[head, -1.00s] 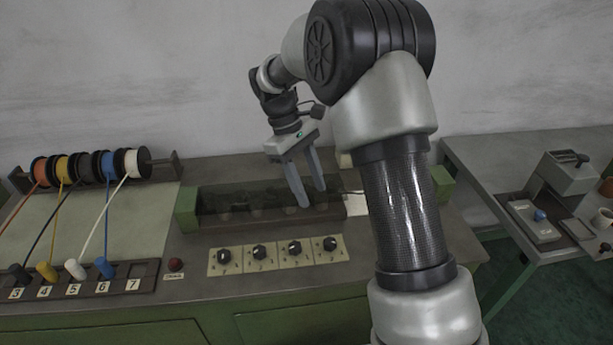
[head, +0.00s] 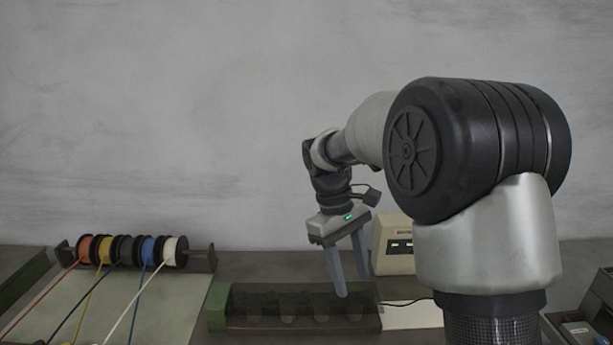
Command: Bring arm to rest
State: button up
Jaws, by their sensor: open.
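My gripper (head: 355,284) hangs with its fingers pointing down over the right part of a dark, green-ended trough (head: 270,306) on the bench. Its two grey fingers are apart with nothing between them. A small green light shows on the gripper body. My arm is bent, with its large black elbow joint at the right of the head view. The elbow and upper arm hide the bench's right part.
A rack of wire spools (head: 130,251), orange, yellow, black, blue and white, stands at the left, with wires running down over a pale board (head: 165,305). A beige box (head: 393,246) stands behind my gripper. A grey wall (head: 200,120) closes the back.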

jog(key=s+d+r+m+t+y+p, duration=0.1)
jog(key=s+d+r+m+t+p, duration=0.2)
jog(key=s+r, duration=0.85)
jog(key=s+d+r+m+t+y+p, duration=0.1)
jog(key=s+m+t, duration=0.3)
jog(key=s, duration=0.6)
jog(key=shift+r+m+y, duration=0.25)
jog(key=shift+m+y, duration=0.05)
jog(key=shift+m, duration=0.1)
